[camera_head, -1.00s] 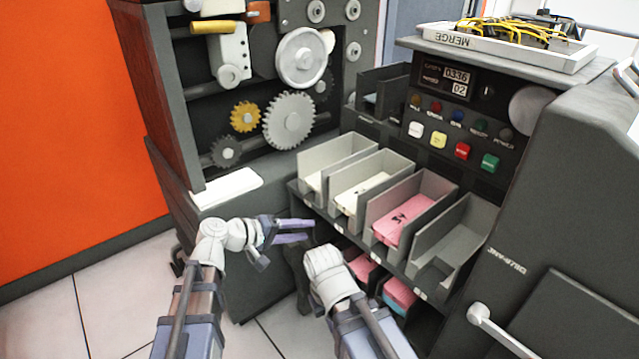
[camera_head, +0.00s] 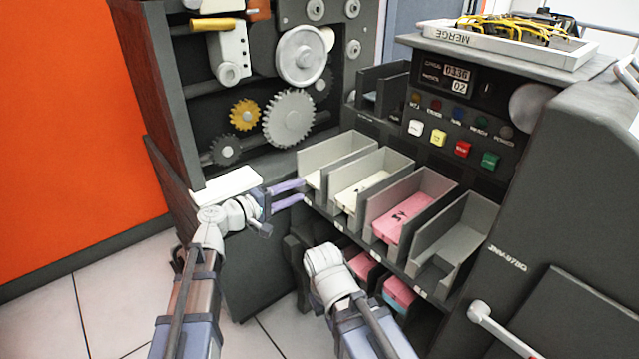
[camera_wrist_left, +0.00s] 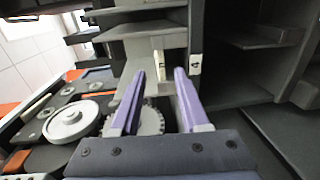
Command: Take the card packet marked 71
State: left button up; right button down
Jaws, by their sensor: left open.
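A pink card packet (camera_head: 401,214) lies in the third bin from the left of the top row, with a dark mark too small to read. A pale packet (camera_head: 360,189) lies in the second bin, and its mark is also unclear. I cannot tell which packet is marked 71. My left gripper (camera_head: 290,193) is open and empty in front of the leftmost bin, left of both packets. In the left wrist view its two purple fingers (camera_wrist_left: 158,95) stand apart with nothing between them. My right arm shows at the bottom middle, its fingers hidden.
The rightmost top bin (camera_head: 455,240) looks empty. More pink packets (camera_head: 398,292) lie in lower slots. A white slab (camera_head: 226,186) on a ledge is close to my left wrist. Gears (camera_head: 289,118) stand behind. Floor is open at lower left.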

aim_at(314, 184)
pick_arm(q)
jog(key=shift+b+x, duration=0.4)
jog(key=shift+x, duration=3.9)
grip_shut()
jog(key=shift+r, duration=0.2)
jog(key=shift+r+p, duration=1.05)
jog(key=shift+p, duration=0.2)
